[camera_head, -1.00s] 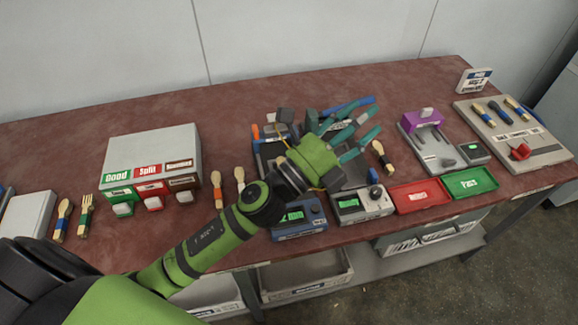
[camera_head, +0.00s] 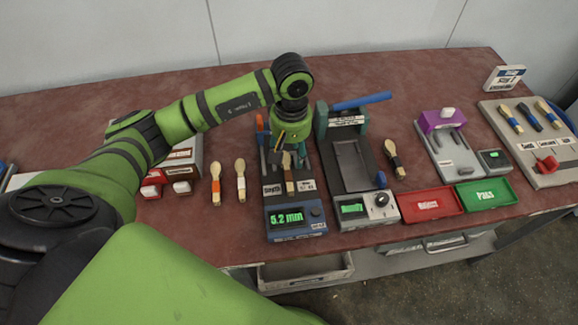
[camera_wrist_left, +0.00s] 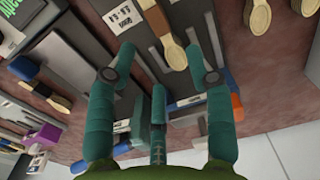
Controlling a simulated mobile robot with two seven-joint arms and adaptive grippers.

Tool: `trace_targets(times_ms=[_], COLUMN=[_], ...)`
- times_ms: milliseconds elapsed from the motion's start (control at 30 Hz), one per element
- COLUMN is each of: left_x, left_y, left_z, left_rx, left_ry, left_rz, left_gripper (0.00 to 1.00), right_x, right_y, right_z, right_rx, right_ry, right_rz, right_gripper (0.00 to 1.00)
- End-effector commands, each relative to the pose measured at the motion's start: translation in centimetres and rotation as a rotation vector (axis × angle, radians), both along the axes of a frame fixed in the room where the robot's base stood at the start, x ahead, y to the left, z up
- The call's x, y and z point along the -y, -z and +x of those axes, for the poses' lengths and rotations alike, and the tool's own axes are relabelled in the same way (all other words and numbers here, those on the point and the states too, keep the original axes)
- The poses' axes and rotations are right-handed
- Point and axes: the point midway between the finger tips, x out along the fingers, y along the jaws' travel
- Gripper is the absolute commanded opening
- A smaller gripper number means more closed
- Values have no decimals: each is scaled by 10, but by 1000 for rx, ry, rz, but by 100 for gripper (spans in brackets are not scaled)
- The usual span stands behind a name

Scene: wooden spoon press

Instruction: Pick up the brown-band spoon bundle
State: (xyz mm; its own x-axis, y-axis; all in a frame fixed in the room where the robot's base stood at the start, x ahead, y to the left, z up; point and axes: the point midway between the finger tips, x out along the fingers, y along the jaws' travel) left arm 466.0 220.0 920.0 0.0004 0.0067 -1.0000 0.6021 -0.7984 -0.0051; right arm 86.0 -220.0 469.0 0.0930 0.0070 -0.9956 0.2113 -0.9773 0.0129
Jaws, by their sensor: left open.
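A spoon bundle with what looks like a brown band (camera_head: 289,181) lies on the gauge (camera_head: 293,218), whose screen reads 5.2 mm. My left gripper (camera_head: 290,156) points down over the gauge's far part and partly hides the bundle. In the left wrist view, the bundle (camera_wrist_left: 173,50) lies bowl end towards my left gripper (camera_wrist_left: 160,75). The teal fingers are spread and hold nothing. They are near the bowl end, not closed on it. I cannot tell their exact height. My right gripper is out of view.
A press with a blue lever (camera_head: 362,101) stands close to the right of the gauge. A dark-banded spoon bundle (camera_head: 394,160) lies beyond it. Two light spoon bundles, one orange-banded (camera_head: 215,183), lie to the left. Red (camera_head: 432,205) and green (camera_head: 487,194) trays are front right.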

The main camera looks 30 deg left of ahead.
Motion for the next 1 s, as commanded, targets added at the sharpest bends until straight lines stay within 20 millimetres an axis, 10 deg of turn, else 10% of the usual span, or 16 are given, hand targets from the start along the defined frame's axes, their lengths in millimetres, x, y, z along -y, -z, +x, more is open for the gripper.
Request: trace_targets(times_ms=[733,867,1000], left_x=[-1,0,0], left_y=[63,62,62], left_z=[-5,-5,-5], left_rx=[-1,-1,-1], left_ry=[0,0,0], left_rz=[-6,-6,-6], left_gripper=[52,1,0], right_x=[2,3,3], right_y=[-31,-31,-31], right_z=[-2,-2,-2], right_rx=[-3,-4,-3], right_ry=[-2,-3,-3], right_rz=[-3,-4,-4], right_gripper=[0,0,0])
